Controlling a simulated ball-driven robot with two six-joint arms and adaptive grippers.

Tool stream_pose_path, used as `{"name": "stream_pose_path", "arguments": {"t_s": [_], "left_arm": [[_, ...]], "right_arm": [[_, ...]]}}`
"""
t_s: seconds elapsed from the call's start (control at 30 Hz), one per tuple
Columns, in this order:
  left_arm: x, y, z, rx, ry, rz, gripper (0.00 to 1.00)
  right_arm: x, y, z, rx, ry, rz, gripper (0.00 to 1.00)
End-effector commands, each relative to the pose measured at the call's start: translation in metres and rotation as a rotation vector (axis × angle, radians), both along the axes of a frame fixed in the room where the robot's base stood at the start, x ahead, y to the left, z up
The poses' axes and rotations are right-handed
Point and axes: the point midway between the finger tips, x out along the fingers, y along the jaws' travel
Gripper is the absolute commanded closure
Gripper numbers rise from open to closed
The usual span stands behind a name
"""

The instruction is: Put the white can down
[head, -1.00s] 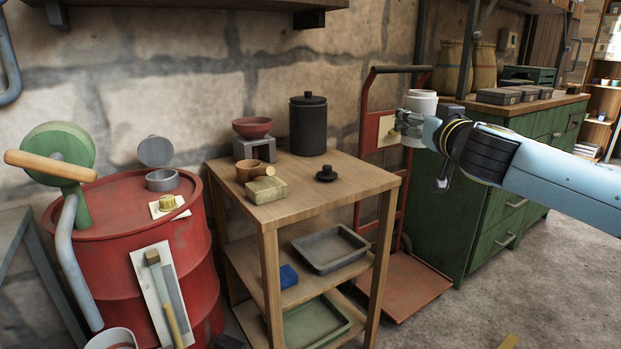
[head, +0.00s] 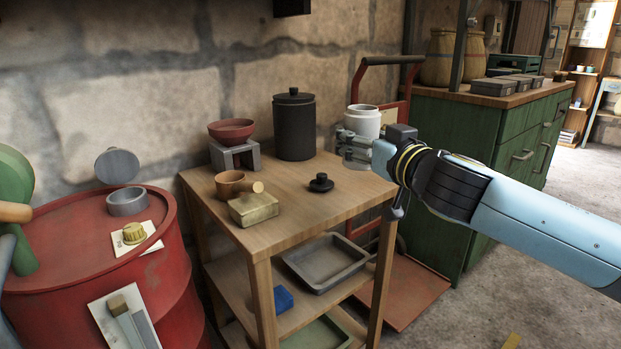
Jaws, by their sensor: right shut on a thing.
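The white can (head: 363,121) is upright in my right gripper (head: 358,150), at the back right corner of the wooden shelf table (head: 300,222). My right gripper is shut on the can's lower part and hides some of it. I cannot tell whether the can's base touches the tabletop. My left gripper is not in view.
On the tabletop stand a dark lidded canister (head: 294,127), a red bowl (head: 231,131) on a grey stand, a brown cup (head: 231,183), a yellowish block (head: 254,208) and a small black lid (head: 321,183). The front right of the top is clear. A red drum (head: 90,240) stands left.

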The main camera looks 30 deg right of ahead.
Motion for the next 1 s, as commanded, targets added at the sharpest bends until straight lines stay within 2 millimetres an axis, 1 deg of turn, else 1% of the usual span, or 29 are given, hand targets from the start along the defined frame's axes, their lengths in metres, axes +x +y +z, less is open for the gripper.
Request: {"name": "stream_pose_path", "arguments": {"t_s": [0.03,0.2,0.3,0.4,0.53,0.63,0.67,0.73,0.83,0.93,1.0], "left_arm": [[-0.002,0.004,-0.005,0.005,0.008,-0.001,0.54],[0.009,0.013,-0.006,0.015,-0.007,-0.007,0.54],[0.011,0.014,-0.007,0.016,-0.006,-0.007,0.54],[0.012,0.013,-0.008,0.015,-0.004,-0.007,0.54],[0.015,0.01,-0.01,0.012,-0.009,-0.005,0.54],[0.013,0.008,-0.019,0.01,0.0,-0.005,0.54],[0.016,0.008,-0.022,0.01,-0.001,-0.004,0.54],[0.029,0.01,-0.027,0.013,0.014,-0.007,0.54],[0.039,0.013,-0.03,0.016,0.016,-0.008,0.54],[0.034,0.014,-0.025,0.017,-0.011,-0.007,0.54],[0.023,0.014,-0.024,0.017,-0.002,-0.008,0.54]], "right_arm": [[0.011,0.004,-0.012,0.014,0.001,-0.007,1.0],[0.049,0.024,-0.036,0.014,0.004,-0.005,1.0],[0.068,0.033,-0.049,0.006,0.008,-0.005,1.0],[0.08,0.038,-0.058,0.0,0.011,-0.006,1.0],[0.086,0.042,-0.064,-0.002,0.013,-0.006,1.0],[0.086,0.042,-0.082,-0.004,0.016,-0.006,1.0],[0.086,0.042,-0.088,-0.005,0.017,-0.006,1.0],[0.086,0.042,-0.099,-0.005,0.017,-0.007,1.0],[0.086,0.042,-0.104,-0.005,0.014,-0.006,1.0],[0.086,0.042,-0.102,-0.004,0.012,-0.006,1.0],[0.086,0.042,-0.101,-0.003,0.011,-0.006,1.0]]}}
